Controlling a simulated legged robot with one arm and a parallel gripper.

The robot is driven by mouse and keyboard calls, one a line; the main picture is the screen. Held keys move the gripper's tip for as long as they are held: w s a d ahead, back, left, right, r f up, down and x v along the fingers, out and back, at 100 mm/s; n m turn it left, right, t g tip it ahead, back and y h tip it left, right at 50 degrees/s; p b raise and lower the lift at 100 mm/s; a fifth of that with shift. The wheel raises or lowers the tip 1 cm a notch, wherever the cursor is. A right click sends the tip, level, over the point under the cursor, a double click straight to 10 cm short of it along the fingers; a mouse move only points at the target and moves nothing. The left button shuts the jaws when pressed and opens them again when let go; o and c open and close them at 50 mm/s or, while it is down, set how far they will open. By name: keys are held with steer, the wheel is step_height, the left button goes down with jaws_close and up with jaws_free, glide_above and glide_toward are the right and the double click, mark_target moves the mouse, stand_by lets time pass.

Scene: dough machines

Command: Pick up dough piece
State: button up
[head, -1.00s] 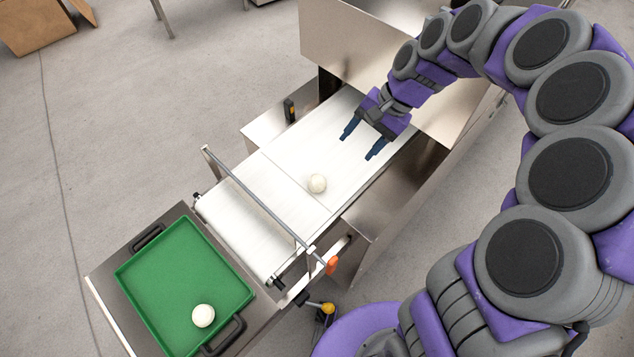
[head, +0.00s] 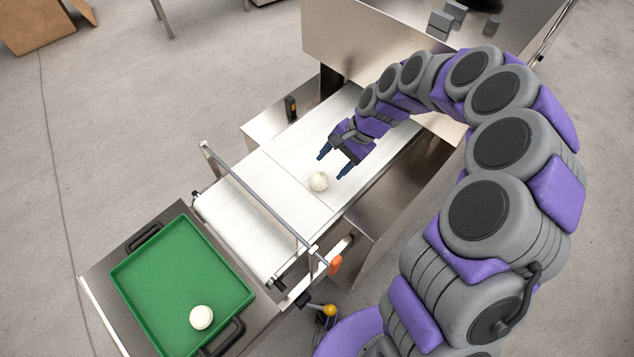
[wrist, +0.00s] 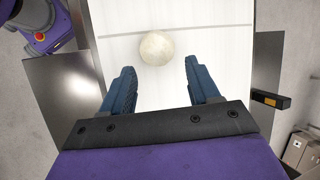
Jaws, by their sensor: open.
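A round whitish dough piece (head: 319,181) lies on the white conveyor belt (head: 290,150). My gripper (head: 331,165) is open and empty, just above and behind the dough piece, with its blue fingers pointing toward it. In the wrist view the dough piece (wrist: 157,48) shows just beyond the fingertips, roughly centred between the two fingers (wrist: 159,80). It is not between the jaws. A second dough piece (head: 201,317) lies in the green tray (head: 165,265) at the lower left, near the tray's front edge.
A thin metal bar (head: 255,195) crosses above the belt between the dough piece and the tray. A steel machine housing (head: 350,45) stands over the belt's far end. An orange knob (head: 335,265) sits beside the belt. Most of the tray is free.

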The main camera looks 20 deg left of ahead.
mark_target(322, 177)
steer(key=shift+x, duration=0.8)
steer(key=x, duration=0.1)
steer(key=b+x, duration=0.1)
steer(key=x, duration=0.3)
steer(key=shift+s+d+b, duration=0.1)
steer(key=shift+s+b, duration=0.2)
steer(key=shift+b, duration=0.1)
steer(key=shift+r, duration=0.1)
steer(key=c, duration=0.8)
steer(key=shift+c, duration=0.2)
